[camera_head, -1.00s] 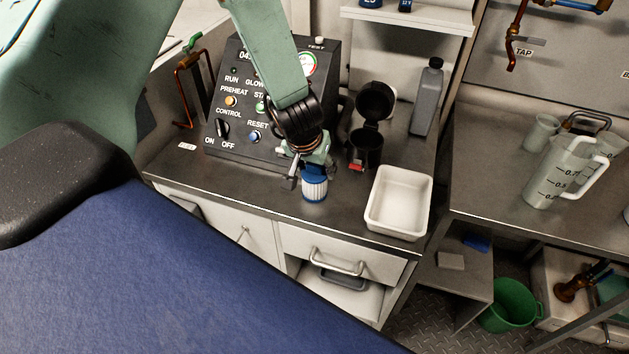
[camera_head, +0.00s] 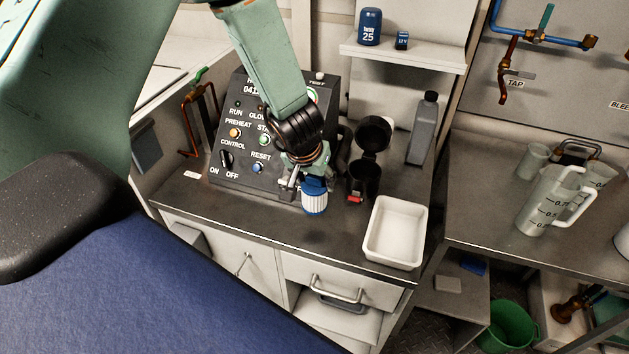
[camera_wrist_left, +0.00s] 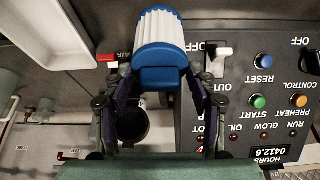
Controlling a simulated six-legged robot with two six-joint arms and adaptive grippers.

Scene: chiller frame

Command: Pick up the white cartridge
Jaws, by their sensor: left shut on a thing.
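The white cartridge (camera_head: 314,196) is a ribbed white cylinder with a blue cap and a blue bottom rim. My left gripper (camera_head: 302,176) is shut on it and holds it upright above the grey counter (camera_head: 270,225), with a shadow below it. In the left wrist view the cartridge (camera_wrist_left: 160,38) sits between the two fingers, its blue cap towards me. The cartridge hides part of the fingertips. My right gripper is not in view.
A black control panel (camera_head: 225,170) stands behind the arm. To the right are an open black filter housing (camera_head: 362,178), a grey bottle (camera_head: 423,130) and an empty white tray (camera_head: 395,235). The counter's front edge is close by.

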